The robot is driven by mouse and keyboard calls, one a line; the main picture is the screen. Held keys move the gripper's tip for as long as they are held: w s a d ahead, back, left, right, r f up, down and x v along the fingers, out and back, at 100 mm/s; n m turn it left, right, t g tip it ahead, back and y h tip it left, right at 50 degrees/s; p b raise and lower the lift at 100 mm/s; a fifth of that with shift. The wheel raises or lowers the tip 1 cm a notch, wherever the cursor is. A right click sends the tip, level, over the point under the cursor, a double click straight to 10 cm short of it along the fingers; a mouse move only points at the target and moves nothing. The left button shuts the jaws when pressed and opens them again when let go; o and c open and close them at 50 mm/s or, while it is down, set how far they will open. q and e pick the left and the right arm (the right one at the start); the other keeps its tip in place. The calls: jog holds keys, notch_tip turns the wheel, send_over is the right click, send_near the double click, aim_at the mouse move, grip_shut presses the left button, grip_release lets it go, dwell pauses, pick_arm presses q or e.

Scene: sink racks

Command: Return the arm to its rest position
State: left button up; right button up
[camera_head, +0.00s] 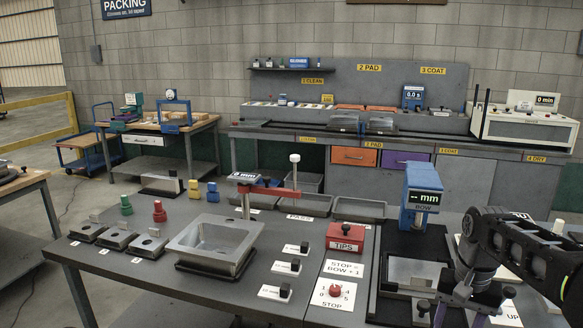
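My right arm (530,248) comes in from the right edge, over the right part of the front bench. Its dark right gripper (462,308) points down at the bottom edge, beside a metal plate in a black frame (408,270). Its fingertips are cut off or unclear, so I cannot tell whether it is open or shut or holds anything. My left arm and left gripper are not in view.
A blue BOW gauge (421,195) stands close to the left of my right arm. A red TIPS box (345,240), a dial card (333,293) and a grey basin (214,240) are farther left on the front bench. A labelled workbench (400,135) stands behind.

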jog(key=a+f+n+y, duration=0.1)
jog(key=a+f+n, duration=0.1)
jog(key=a+f, duration=0.75)
jog(key=a+f+n+y, duration=0.1)
jog(key=a+f, duration=0.4)
jog(key=f, duration=0.9)
jog(key=s+a+f+y, duration=0.1)
jog(key=s+a+f, duration=0.6)
jog(key=s, duration=0.3)
jog(key=s+a+f+n+y, duration=0.1)
jog(key=s+a+f, duration=0.6)
jog(key=s, duration=0.3)
jog(key=shift+s+f+n, duration=0.3)
jog(key=shift+s+f, duration=0.1)
jog(key=shift+f, duration=0.45)
